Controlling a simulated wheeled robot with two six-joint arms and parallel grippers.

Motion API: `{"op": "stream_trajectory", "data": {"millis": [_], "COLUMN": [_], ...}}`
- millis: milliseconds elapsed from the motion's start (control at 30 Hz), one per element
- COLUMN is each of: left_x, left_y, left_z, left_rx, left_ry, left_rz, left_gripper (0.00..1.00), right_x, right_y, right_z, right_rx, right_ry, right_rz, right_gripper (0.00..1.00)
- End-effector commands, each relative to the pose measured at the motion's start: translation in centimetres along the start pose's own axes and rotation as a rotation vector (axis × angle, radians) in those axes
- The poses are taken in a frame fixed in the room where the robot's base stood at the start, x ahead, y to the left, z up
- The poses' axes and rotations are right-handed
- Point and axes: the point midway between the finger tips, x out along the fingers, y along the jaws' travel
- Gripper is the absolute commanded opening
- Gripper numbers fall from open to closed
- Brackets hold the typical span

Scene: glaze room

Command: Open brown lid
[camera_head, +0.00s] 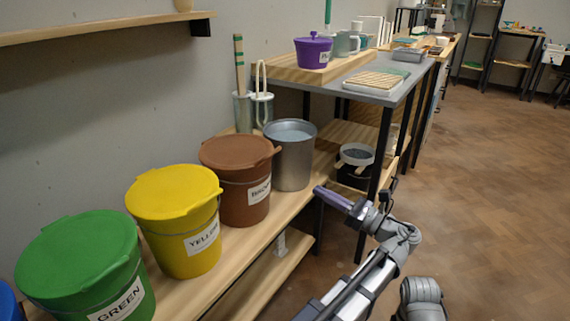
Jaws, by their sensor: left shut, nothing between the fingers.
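The brown bucket (243,200) stands on the wooden bench, with a label reading BROWN partly visible at its right edge. Its brown lid (236,150) sits on top and looks closed, with a small tab sticking out at the right rim. My left gripper (322,192) is shut and empty. It is to the right of the brown bucket, apart from it, below the lid's level in the picture and near the foot of the open grey bucket. My right gripper is not in view.
A yellow bucket (184,232) and a green bucket (88,273) stand left of the brown one. The open grey bucket (291,158) is close on its right. A metal-topped table (392,95) holds a purple pot (313,52). The floor at right is clear.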

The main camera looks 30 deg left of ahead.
Motion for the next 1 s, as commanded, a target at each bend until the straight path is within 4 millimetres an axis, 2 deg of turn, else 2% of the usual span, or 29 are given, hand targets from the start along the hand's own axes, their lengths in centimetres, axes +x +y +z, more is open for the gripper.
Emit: {"op": "stream_trajectory", "data": {"millis": [133,233,667,700,800,1000], "left_x": [0.7,2.0,10.6,10.9,11.7,12.7], "left_y": [0.1,0.1,0.1,0.1,0.1,0.0], "left_z": [0.0,0.1,0.2,1.1,1.9,2.7], "left_rx": [0.000,0.000,-0.001,-0.002,-0.002,-0.003], "left_ry": [0.001,0.001,0.002,0.002,0.003,0.003], "left_rz": [0.002,0.003,0.004,0.001,0.002,0.000], "left_gripper": [0.00,0.00,0.00,0.00,0.00,0.00], "right_x": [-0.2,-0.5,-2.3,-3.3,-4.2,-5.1], "right_y": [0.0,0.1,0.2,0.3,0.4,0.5], "right_z": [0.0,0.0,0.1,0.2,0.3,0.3], "right_rx": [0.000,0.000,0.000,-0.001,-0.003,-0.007], "right_ry": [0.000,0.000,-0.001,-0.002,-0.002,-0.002], "right_rz": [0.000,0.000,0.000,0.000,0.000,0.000], "right_gripper": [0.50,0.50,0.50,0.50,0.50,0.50]}}
